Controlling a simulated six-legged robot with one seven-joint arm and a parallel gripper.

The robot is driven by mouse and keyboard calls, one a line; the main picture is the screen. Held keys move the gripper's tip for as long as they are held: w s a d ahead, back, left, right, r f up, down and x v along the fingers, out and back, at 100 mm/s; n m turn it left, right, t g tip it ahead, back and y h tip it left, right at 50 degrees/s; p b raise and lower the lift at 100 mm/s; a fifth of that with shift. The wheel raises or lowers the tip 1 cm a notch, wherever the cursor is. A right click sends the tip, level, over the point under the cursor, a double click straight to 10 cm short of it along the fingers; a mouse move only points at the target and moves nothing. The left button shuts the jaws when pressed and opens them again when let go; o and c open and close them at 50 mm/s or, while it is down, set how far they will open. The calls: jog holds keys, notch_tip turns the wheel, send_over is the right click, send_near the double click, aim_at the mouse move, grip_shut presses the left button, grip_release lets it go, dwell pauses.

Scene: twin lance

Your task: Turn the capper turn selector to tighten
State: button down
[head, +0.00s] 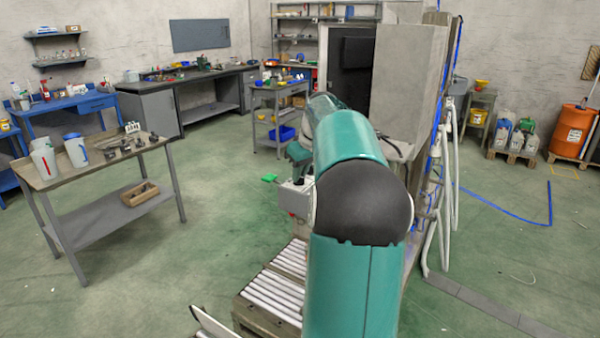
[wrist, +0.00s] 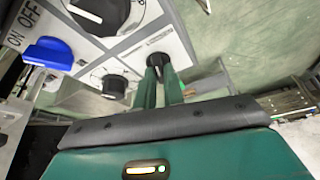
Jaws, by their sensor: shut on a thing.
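In the wrist view, a pale control panel (wrist: 172,38) carries several round black knobs. My gripper (wrist: 159,72) has its two green fingers close together on a small black knob (wrist: 157,59) at the panel's right part. The fingers cover much of this knob, so its pointer and its setting cannot be read. I cannot read a label that names it as the capper turn selector. In the head view my teal arm stands in front of the machine and hides my gripper and the knob.
A blue switch (wrist: 48,53) sits by ON and OFF lettering. A roller conveyor (head: 272,296) lies in front; a workbench (head: 95,162) stands left with open floor between.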

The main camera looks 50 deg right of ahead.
jog(key=n+y, duration=0.1)
jog(key=n, duration=0.1)
jog(key=n+y, duration=0.1)
jog(key=n, duration=0.2)
jog(key=shift+d+n, duration=0.2)
jog(key=shift+n, duration=0.1)
jog(key=shift+d+n+g+y, duration=0.15)
jog(key=shift+n+y, duration=0.25)
jog(key=shift+n, duration=0.6)
jog(key=shift+a+n+g+y, duration=0.15)
jog(key=shift+n+y, duration=0.25)
jog(key=shift+n, duration=0.6)
jog(key=shift+d, duration=0.1)
jog(key=c, duration=1.5)
grip_release()
jog(key=shift+w+r, duration=0.1)
